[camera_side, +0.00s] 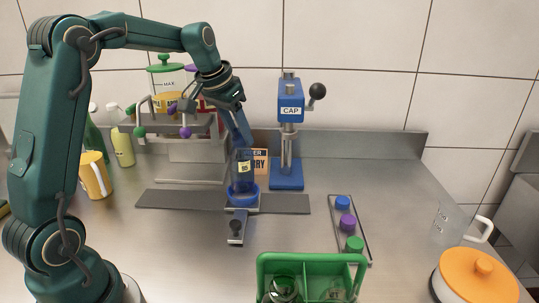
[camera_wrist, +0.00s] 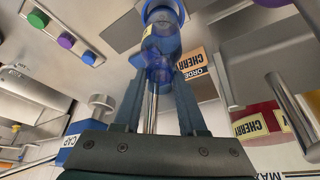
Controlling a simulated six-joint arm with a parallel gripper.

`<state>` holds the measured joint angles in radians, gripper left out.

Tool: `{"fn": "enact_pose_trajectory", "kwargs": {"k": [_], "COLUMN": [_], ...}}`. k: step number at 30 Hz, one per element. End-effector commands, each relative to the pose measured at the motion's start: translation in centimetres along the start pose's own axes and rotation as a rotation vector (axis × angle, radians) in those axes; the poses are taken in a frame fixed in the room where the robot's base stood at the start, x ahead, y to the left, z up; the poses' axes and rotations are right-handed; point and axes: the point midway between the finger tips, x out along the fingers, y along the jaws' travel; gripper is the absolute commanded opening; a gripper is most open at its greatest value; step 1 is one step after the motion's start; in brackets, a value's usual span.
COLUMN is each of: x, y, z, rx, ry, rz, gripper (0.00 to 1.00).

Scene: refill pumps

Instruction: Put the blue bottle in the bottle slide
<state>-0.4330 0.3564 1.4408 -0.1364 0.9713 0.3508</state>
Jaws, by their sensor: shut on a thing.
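The blue bottle (camera_side: 242,170) is see-through with a small yellow label and looks upright. My gripper (camera_side: 241,147) is shut on its upper part from above. In the wrist view the bottle (camera_wrist: 160,45) sits between the two fingers of the gripper (camera_wrist: 160,78). The bottle slide is a dark flat rail (camera_side: 170,199) with a blue ring holder (camera_side: 243,197) and a metal clamp in front. The bottle's lower end is at the ring and appears to be inside it; whether it rests on the bottom is hidden.
A blue cap press (camera_side: 290,110) stands behind right. A tray (camera_side: 361,232) holds blue, purple and green caps. A green crate (camera_side: 310,262) with bottles is in front, an orange-lidded pot (camera_side: 478,272) at right. A dispenser rack (camera_side: 180,128) and yellow mug (camera_side: 97,178) are left.

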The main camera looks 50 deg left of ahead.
Motion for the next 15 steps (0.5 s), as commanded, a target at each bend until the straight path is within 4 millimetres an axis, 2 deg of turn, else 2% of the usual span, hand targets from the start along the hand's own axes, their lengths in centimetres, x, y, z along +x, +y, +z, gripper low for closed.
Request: {"fn": "enact_pose_trajectory", "kwargs": {"k": [8,15], "x": [0.2,1.3], "y": [0.0,0.0], "z": [0.1,0.5], "rx": [0.000,-0.001], "ry": [0.000,-0.001], "rz": [0.000,0.001], "gripper": [0.00,0.00]}}
